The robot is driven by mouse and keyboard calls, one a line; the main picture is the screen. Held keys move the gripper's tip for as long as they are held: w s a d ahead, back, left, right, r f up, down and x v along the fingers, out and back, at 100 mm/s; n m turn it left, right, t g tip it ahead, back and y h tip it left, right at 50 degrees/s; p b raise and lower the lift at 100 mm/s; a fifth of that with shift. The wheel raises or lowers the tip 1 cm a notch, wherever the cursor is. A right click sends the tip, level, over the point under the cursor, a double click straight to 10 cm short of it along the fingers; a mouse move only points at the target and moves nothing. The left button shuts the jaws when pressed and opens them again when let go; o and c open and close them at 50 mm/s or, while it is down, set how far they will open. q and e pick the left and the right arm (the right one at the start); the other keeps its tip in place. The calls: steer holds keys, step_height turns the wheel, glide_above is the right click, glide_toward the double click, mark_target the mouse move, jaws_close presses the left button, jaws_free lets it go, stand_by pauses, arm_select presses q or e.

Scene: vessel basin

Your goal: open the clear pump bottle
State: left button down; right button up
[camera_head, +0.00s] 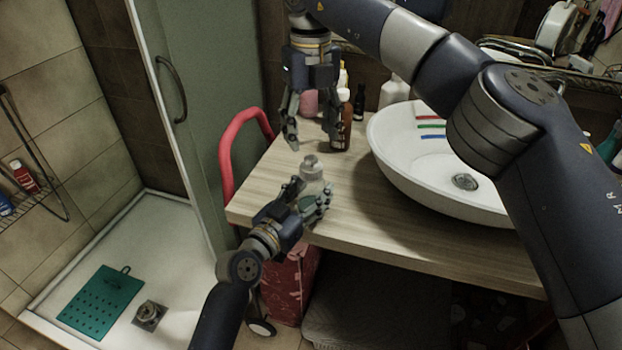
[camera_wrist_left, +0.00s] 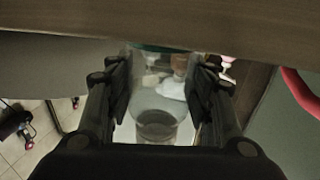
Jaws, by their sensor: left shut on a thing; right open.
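The clear pump bottle (camera_head: 312,176) stands near the left front corner of the wooden counter (camera_head: 400,228). Its grey top (camera_head: 310,163) points up. My left gripper (camera_head: 312,199) is shut around the bottle's body from the front. In the left wrist view the see-through bottle (camera_wrist_left: 155,100) sits between the two fingers of the left gripper (camera_wrist_left: 160,92). My right gripper (camera_head: 298,142) comes down from above, open and empty. It is above and slightly left of the bottle, apart from its top.
A brown bottle (camera_head: 342,125) stands behind the clear bottle, with several other bottles near the wall. The white basin (camera_head: 385,165) takes up the counter's right side. A red cart handle (camera_head: 228,150) rises beside the counter's left edge.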

mark_target(311, 157)
steer(key=m, duration=0.6)
steer(key=shift+a+m, duration=0.15)
steer(key=shift+m, duration=0.15)
steer(key=m, duration=1.9)
steer(key=shift+m, duration=0.4)
steer(key=shift+d+f, duration=0.2)
steer(key=shift+f, duration=3.8)
